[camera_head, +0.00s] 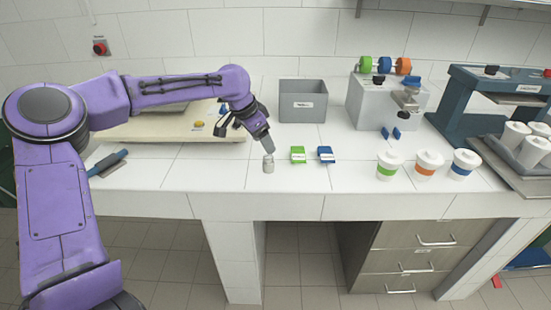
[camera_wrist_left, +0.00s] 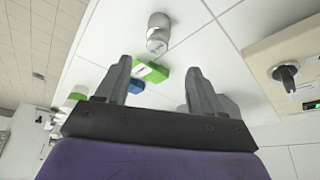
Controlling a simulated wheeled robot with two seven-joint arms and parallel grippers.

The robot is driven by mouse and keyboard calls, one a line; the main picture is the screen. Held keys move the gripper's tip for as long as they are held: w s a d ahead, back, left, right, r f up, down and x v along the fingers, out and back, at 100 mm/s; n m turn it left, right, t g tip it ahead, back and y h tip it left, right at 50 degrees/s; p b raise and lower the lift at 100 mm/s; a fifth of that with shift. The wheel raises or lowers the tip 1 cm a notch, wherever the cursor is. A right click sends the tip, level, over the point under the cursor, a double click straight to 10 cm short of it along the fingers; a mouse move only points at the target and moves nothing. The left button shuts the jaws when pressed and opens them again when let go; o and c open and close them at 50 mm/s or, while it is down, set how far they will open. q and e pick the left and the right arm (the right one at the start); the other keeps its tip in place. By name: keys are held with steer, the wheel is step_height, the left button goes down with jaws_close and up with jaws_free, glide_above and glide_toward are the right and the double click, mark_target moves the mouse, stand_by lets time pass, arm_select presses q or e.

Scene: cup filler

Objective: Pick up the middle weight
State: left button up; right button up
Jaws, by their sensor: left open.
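A small silver-grey cylindrical weight (camera_head: 268,164) stands upright on the white tiled counter, near its front edge. It also shows in the left wrist view (camera_wrist_left: 158,36), beyond the fingertips. It is the only weight I can make out, so I cannot tell whether it is the middle one. My left gripper (camera_head: 266,146) points down just above the weight in the head view. My right gripper is not in view.
Green (camera_head: 298,155) and blue (camera_head: 325,155) small boxes lie right of the weight. A grey bin (camera_head: 303,101) stands behind them. Lidded cups (camera_head: 428,165) stand farther right, before a grey machine (camera_head: 379,102). A beige device (camera_head: 150,128) and a blue-handled tool (camera_head: 107,163) are at left.

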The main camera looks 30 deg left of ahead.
mark_target(268, 157)
arm_select(q)
steer(key=x, duration=0.6)
steer(key=s+x, duration=0.1)
steer(key=x, duration=0.1)
steer(key=shift+d+f, duration=0.1)
steer(key=shift+f, duration=0.5)
steer(key=c, duration=1.2)
